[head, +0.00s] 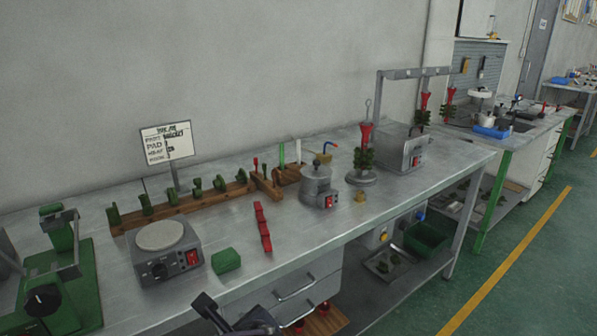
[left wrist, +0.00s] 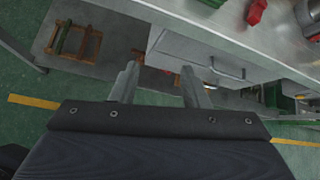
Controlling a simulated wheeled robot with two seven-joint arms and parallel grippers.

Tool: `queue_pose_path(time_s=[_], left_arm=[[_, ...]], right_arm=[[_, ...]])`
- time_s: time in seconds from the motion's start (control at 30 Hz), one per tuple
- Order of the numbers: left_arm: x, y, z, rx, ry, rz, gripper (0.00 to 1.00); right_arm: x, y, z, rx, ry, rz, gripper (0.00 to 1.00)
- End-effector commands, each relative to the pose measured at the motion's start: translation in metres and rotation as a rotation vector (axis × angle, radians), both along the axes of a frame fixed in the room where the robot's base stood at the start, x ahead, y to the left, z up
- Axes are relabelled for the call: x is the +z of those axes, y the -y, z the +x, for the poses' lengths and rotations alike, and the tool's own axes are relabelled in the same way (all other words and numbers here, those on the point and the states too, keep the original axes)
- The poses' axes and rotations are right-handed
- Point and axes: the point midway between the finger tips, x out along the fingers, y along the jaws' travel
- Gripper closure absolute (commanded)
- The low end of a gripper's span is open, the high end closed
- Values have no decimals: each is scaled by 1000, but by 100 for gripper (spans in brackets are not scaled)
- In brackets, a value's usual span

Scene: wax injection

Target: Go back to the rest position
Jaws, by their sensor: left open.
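My left gripper (left wrist: 160,88) shows in the left wrist view with its two grey fingers apart and nothing between them. It is in front of the workbench, near the drawer unit (left wrist: 200,60). In the head view a dark part of my left gripper (head: 236,318) shows at the bottom edge, below the front edge of the steel bench (head: 320,238). It touches nothing that I can see. My right gripper is in neither view.
The bench holds a hot plate (head: 166,238), a green block (head: 226,260), a red strip (head: 262,227), a small pot (head: 316,185), a wooden rack (head: 190,203) and a green press (head: 55,285). The green floor (head: 500,280) at the right is clear.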

Motion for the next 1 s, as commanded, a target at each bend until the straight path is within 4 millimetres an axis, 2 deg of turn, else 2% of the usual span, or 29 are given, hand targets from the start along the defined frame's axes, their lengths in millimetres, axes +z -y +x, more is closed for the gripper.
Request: queue_pose_path(time_s=[0.03, 0.17, 0.23, 0.33, 0.4, 0.53, 0.7, 0.87, 0.9, 1.0], left_arm=[[-4, -19, -6, 89, -19, -77, 59], [-20, -61, -31, 367, -74, -322, 59], [-29, -81, -51, 561, -97, -491, 59], [-41, -102, -86, 899, -115, -783, 59], [-46, -106, -106, 1122, -112, -979, 59], [-46, -105, -128, 1449, -90, -1278, 59], [-39, -100, -142, 1772, -44, -1600, 59], [-28, -96, -147, 2019, 4, -1881, 59], [-8, -94, -146, 2003, -10, -1856, 59], [12, -94, -146, 1998, -13, -1849, 59]], right_arm=[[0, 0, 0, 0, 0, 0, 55], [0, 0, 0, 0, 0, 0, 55], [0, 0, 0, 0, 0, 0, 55], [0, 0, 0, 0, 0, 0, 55], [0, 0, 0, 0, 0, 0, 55], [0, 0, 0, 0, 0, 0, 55], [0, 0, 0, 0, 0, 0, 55], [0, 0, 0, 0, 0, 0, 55], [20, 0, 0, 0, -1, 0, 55], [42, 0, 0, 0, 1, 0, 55]])
